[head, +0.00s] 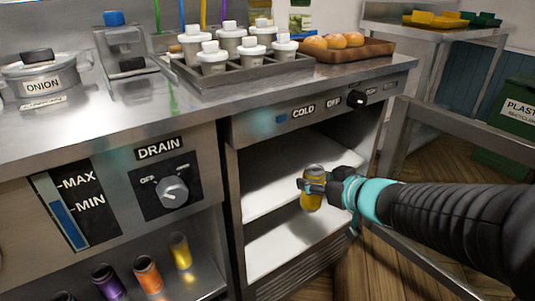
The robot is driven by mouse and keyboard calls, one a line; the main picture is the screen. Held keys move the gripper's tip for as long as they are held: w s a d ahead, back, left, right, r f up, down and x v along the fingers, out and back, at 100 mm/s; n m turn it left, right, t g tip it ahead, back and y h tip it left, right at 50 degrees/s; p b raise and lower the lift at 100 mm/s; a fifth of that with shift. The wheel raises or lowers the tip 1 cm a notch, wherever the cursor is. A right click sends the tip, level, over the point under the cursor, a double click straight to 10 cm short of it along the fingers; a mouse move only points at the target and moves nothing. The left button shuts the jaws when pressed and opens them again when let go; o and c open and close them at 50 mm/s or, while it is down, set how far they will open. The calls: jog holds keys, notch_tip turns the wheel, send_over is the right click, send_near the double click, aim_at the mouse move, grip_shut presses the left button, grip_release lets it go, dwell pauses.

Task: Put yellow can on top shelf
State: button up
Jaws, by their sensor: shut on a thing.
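The yellow can (311,201) is held upright by my gripper (312,186) in the open front of the cold cabinet. My gripper is shut around the upper part of the can, with my arm reaching in from the right. The cabinet has a white top shelf (262,186) and a lower white surface (275,246). The can overlaps the front edge of the top shelf in the picture, with its base below that edge. I cannot tell whether it touches anything.
The cabinet door (435,150) stands open at the right. Both visible shelf surfaces look empty. The steel counter (190,105) above carries a rack of white-lidded tubs (230,38) and a bread tray (375,49). Coloured cups (146,272) stand in the left lower opening.

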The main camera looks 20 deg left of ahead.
jog(key=shift+n+y, duration=0.3)
jog(key=shift+n, duration=0.1)
jog(key=w+a+b, duration=0.2)
jog(key=w+a, duration=0.1)
jog(key=a, duration=0.2)
jog(key=w+a+f+b, duration=0.1)
jog(key=w+a+b, duration=0.1)
jog(key=a, duration=0.4)
jog(key=w+a+b, duration=0.2)
jog(key=w+a, duration=0.1)
jog(key=a, duration=0.2)
jog(key=shift+w+a+f, duration=0.2)
jog(key=shift+w+f, duration=0.1)
jog(key=shift+w, duration=0.05)
jog(key=shift+f, duration=0.15)
jog(key=o, duration=1.4)
jog(key=shift+g, duration=0.3)
